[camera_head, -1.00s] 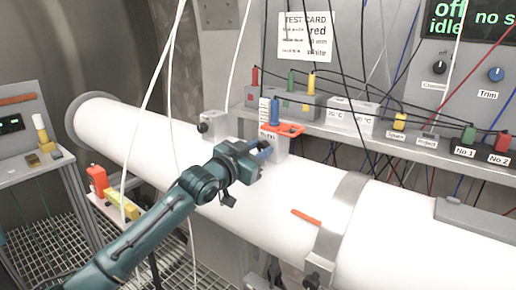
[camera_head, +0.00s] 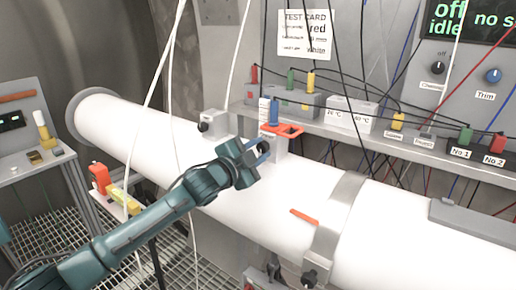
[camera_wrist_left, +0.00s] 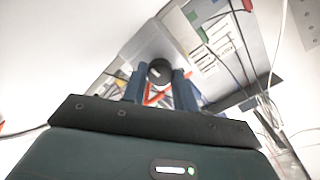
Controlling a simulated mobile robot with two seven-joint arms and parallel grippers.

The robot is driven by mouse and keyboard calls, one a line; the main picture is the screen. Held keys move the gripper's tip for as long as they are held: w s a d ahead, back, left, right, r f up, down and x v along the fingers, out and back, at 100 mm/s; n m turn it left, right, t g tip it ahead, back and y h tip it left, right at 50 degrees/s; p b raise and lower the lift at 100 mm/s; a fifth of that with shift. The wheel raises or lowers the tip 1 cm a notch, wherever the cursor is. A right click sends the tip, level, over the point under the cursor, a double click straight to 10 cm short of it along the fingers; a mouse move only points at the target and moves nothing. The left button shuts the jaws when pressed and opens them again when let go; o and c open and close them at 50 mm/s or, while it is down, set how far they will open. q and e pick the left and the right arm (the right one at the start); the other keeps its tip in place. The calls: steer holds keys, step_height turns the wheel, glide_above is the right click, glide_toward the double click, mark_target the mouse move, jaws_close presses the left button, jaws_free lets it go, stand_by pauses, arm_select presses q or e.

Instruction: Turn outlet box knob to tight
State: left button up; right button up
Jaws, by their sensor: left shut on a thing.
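The outlet box (camera_head: 281,146) is a small grey box on top of the white pipe, with an orange bracket (camera_head: 283,129) and a blue plug on it. Its label cannot be read. Its round black knob (camera_wrist_left: 160,72), with a pale mark on its face, shows in the left wrist view. My left gripper (camera_head: 261,149) is at the front of this box, its blue fingers (camera_wrist_left: 160,85) on either side of the knob and shut on it. In the head view the gripper mostly hides the knob. My right gripper is not in view.
A second grey box (camera_head: 215,123) with a black knob sits left on the white pipe (camera_head: 140,125). Behind runs a shelf with coloured plugs, a white block (camera_head: 350,114) and hanging cables. A loose orange strip (camera_head: 303,217) lies on the pipe. White cables hang near my arm.

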arm_select(q)
steer(key=shift+f, duration=0.1)
stand_by(0.3)
steer(key=o, duration=1)
steer(key=shift+c, duration=0.2)
steer(key=b+v, duration=0.2)
steer(key=v, duration=1.1)
steer(key=shift+s+a, duration=0.1)
